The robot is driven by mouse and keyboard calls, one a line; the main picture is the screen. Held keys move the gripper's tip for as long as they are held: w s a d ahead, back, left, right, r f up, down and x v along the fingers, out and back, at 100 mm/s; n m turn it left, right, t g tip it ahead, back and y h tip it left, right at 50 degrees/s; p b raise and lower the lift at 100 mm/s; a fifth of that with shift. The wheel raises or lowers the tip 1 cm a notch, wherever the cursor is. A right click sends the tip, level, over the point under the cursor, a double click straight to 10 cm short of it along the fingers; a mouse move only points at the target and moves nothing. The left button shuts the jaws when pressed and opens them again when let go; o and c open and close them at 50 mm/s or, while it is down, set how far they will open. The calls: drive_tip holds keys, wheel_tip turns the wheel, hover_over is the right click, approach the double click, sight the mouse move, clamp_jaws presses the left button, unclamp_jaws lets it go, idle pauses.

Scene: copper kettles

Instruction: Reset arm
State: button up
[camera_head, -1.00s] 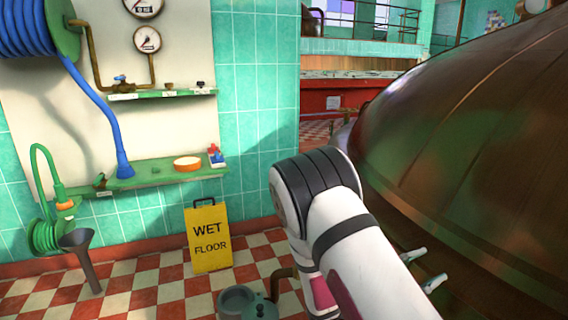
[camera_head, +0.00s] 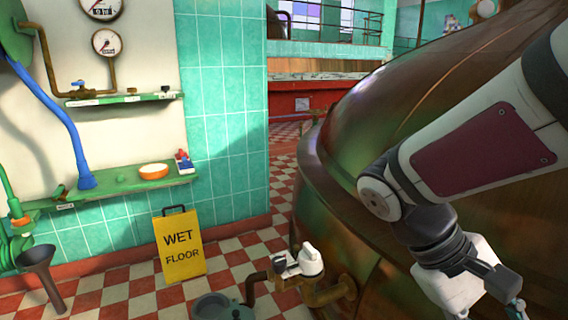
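My arm reaches in from the right edge in front of the copper kettle (camera_head: 345,120), bent with its wrist hanging down. My gripper (camera_head: 510,300) is at the lower right, partly cut off by the bottom edge. A dark finger part and a small teal tip show, but not the full gap between the fingers. I see nothing held in the visible part.
A white valve handle (camera_head: 300,262) sits on a copper pipe low beside the kettle. A grey-green pot (camera_head: 212,308) is on the checkered floor before it. A yellow wet floor sign (camera_head: 180,248) stands left. A green shelf (camera_head: 120,186) holds an orange-rimmed dish (camera_head: 154,171).

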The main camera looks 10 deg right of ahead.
drive_tip(key=s+a+m+t+y, duration=0.2)
drive_tip(key=s+a+t+y, duration=0.5)
drive_tip(key=a, duration=0.4)
wheel_tip(320, 180, up, 39)
drive_tip(key=t+p, duration=0.2)
drive_tip(key=p, duration=3.4)
drive_tip(key=shift+s+d+n+p, duration=0.3)
drive_tip(key=shift+n, duration=0.1)
drive_tip(key=shift+c, duration=0.5)
